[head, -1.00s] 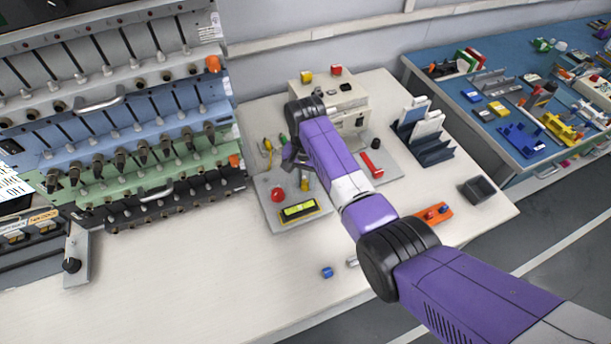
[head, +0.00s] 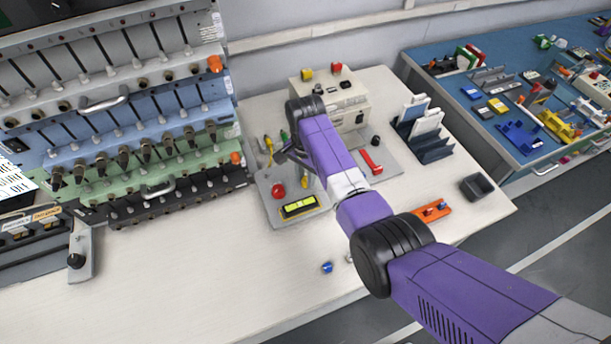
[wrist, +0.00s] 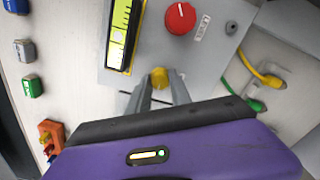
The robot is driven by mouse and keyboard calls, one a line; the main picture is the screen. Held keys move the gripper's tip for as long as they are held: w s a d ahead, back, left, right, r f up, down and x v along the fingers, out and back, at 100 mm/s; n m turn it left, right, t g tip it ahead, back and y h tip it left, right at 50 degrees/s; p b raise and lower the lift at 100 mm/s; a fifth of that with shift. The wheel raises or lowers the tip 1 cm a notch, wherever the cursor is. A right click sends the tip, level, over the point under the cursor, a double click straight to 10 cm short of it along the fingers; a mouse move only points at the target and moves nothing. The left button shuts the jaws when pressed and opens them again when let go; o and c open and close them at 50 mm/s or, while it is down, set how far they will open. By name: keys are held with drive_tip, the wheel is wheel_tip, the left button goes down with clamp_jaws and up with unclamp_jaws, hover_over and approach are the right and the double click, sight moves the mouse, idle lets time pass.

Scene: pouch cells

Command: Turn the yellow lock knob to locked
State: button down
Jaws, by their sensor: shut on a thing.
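The yellow lock knob (wrist: 159,77) stands on a light grey plate (wrist: 205,50), seen near the middle of the wrist view. My gripper (wrist: 160,88) has its two grey fingers on either side of the knob and is shut on it. In the head view the yellow knob (head: 304,182) shows just below my purple arm, which hides part of the gripper. The fingers cover the knob's lower part in the wrist view, and I cannot tell its turn angle or any lock mark.
On the plate beside the knob are a red knob (wrist: 180,17) and a yellow-green gauge (wrist: 120,35). Yellow (wrist: 272,80) and green (wrist: 255,104) cable ends lie at the right. The table's left front is clear.

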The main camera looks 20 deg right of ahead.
drive_tip(key=shift+w+r, duration=0.1)
drive_tip(key=shift+w, duration=0.05)
drive_tip(key=c, duration=1.2)
unclamp_jaws()
drive_tip(key=shift+o, duration=0.2)
drive_tip(key=shift+r, duration=3.85)
